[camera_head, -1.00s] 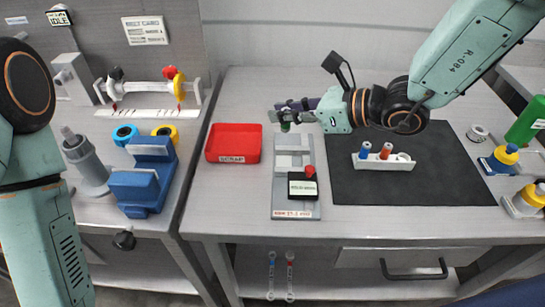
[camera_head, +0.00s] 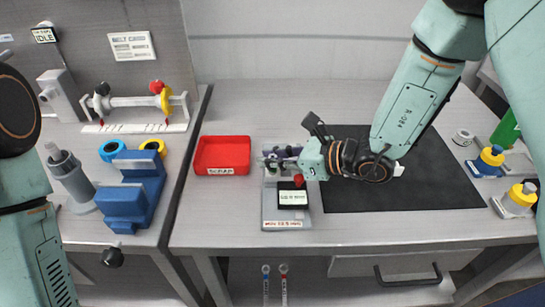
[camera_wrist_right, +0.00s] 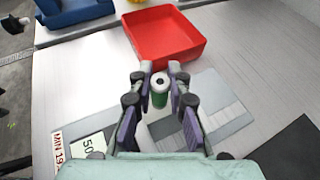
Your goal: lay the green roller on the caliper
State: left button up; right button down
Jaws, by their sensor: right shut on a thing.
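The green roller (camera_wrist_right: 160,90) stands upright between the fingertips of my right gripper (camera_wrist_right: 163,80) in the right wrist view. My right gripper (camera_head: 272,162) is shut on it over the far part of the caliper (camera_head: 287,219) in the head view, where the roller is mostly hidden. The caliper is a grey plate with a dark display and a red knob; its plate also shows below the fingers in the wrist view (camera_wrist_right: 228,100). I cannot tell whether the roller touches it. Only my left arm shows at the left edge; its gripper is out of view.
A red scrap tray (camera_head: 222,170) sits just left of the caliper. A dark mat (camera_head: 440,185) lies to the right, with my right arm over it. A blue stand (camera_head: 130,205) is on the left bench.

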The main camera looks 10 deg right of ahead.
jog(key=shift+w+d, duration=0.1)
jog(key=shift+d+f, duration=0.15)
jog(key=shift+f, duration=0.05)
jog(key=c, duration=1.5)
grip_release()
jog(key=shift+r, duration=0.1)
jog(key=shift+o, duration=1)
jog(key=shift+a, duration=0.2)
jog(key=shift+d, duration=0.15)
